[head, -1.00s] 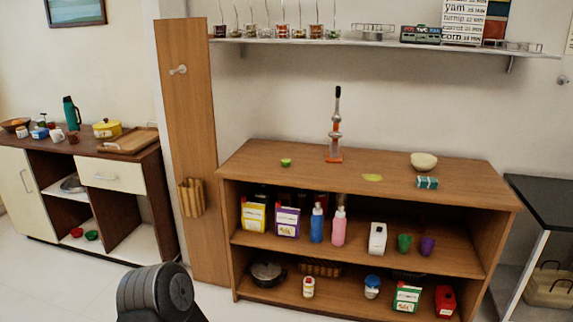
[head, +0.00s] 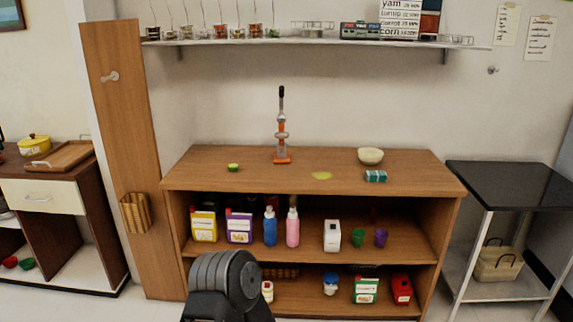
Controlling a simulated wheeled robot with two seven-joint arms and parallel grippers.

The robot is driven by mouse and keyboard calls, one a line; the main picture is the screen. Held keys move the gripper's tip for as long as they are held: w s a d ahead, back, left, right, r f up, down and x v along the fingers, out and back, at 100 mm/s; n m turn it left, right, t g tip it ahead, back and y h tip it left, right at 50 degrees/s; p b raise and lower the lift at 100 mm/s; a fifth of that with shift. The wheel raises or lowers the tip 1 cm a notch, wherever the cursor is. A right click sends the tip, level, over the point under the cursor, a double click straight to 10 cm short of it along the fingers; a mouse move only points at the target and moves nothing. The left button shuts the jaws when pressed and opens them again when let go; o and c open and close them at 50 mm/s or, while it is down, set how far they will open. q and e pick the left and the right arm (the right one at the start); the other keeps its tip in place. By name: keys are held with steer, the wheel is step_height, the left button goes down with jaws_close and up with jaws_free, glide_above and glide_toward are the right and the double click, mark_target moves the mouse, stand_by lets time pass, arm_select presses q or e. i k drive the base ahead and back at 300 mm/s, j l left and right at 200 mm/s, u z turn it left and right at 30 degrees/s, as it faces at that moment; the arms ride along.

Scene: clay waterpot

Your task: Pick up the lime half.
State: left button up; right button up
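A small green lime half (head: 233,168) lies on the left part of the wooden counter top (head: 215,181), near its front edge. It is small in the head view, and nothing covers it. A dark ribbed part of my own arm shows at the bottom centre. No gripper fingers show in the head view, so I cannot see either gripper.
A juicer press (head: 282,135) stands behind and right of the lime half. A wall shelf (head: 300,43) hangs above. Floor shows in front.

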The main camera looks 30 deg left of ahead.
mark_target(232, 167)
steer(key=i+j+z, duration=0.2)
steer(key=j+z, duration=0.15)
steer(key=j, duration=0.25)
steer(key=i+j+z, duration=0.1)
steer(key=j+z, duration=0.2)
steer(key=j, duration=0.3)
steer(key=j+z, duration=0.35)
steer(key=j, duration=1.2)
steer(key=i+j, duration=0.15)
steer(key=j, duration=0.8)
